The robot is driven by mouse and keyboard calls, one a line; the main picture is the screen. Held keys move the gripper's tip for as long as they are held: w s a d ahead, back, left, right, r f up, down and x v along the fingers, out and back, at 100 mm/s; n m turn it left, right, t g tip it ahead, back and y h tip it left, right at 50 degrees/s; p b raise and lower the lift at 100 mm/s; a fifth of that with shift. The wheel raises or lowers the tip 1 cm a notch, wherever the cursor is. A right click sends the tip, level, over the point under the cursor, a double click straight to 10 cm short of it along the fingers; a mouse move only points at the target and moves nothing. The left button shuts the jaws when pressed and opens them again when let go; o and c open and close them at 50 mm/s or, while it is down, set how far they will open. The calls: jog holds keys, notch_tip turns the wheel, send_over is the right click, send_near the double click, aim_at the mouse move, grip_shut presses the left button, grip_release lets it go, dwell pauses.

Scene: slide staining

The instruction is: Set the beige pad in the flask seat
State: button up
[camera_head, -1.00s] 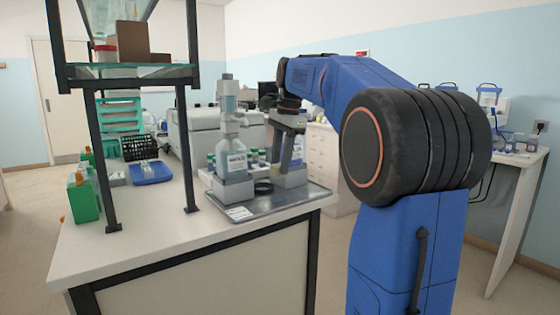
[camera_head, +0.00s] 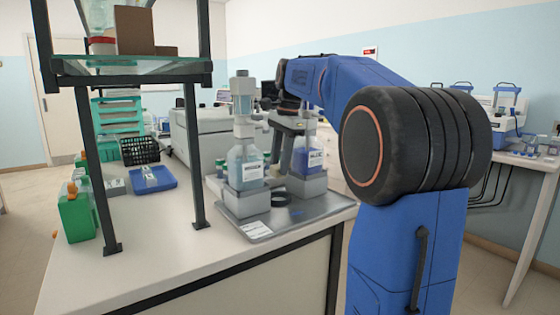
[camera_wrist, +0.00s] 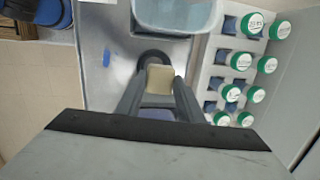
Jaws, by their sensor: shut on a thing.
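The beige pad (camera_wrist: 159,79) shows in the wrist view between the fingertips of my gripper (camera_wrist: 158,88), which is shut on it. Just beyond the pad is a dark round ring (camera_wrist: 153,56) on the metal tray (camera_wrist: 108,60). In the head view my gripper (camera_head: 281,150) points down over the tray (camera_head: 305,219), between two bottles on grey blocks. The dark ring (camera_head: 281,199) lies on the tray between the blocks. I cannot tell for sure whether this ring is the flask seat.
A pale-liquid bottle (camera_head: 245,165) on a grey block and a blue-liquid bottle (camera_head: 307,158) stand close to my gripper. A rack of green-capped vials (camera_wrist: 232,61) is at right in the wrist view. A black shelf post (camera_head: 194,150) stands to the left.

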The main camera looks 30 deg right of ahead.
jog(key=shift+f, duration=3.05)
jog(key=shift+f, duration=0.45)
jog(key=o, duration=1.1)
notch_tip(320, 180, up, 17)
jog(key=s+d, duration=0.1)
jog(key=s, duration=0.1)
jog(key=shift+d, duration=0.3)
jog(key=shift+s, duration=0.15)
